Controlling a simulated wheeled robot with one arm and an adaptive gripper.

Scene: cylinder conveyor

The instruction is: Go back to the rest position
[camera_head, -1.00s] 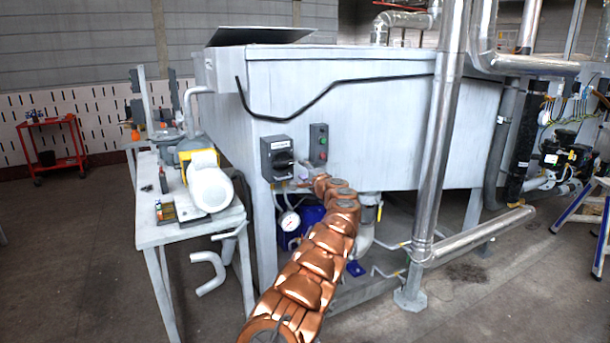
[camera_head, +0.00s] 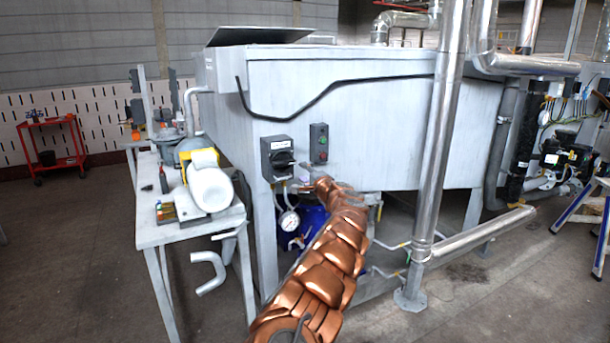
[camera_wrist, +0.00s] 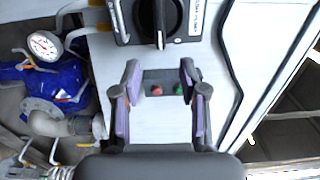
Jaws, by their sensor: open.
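My gripper (camera_wrist: 160,68) is open and empty in the wrist view, with purple pads on its two fingers. Between the fingers, a button box (camera_wrist: 166,80) shows a red and a green button. Beyond the fingertips is a dark box with a black rotary switch (camera_wrist: 158,18). In the head view my gripper (camera_head: 307,183) is small, at the far end of my copper arm, just below the button box (camera_head: 318,143) and right of the rotary switch box (camera_head: 278,158). How far it stands from the panel is hard to tell.
A large grey tank (camera_head: 370,125) fills the middle. A pressure gauge (camera_head: 289,221) and a blue pump (camera_head: 312,222) sit beneath it. A vertical metal pipe (camera_head: 437,150) stands to the right. A workbench (camera_head: 165,235) with a motor (camera_head: 210,188) is at left.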

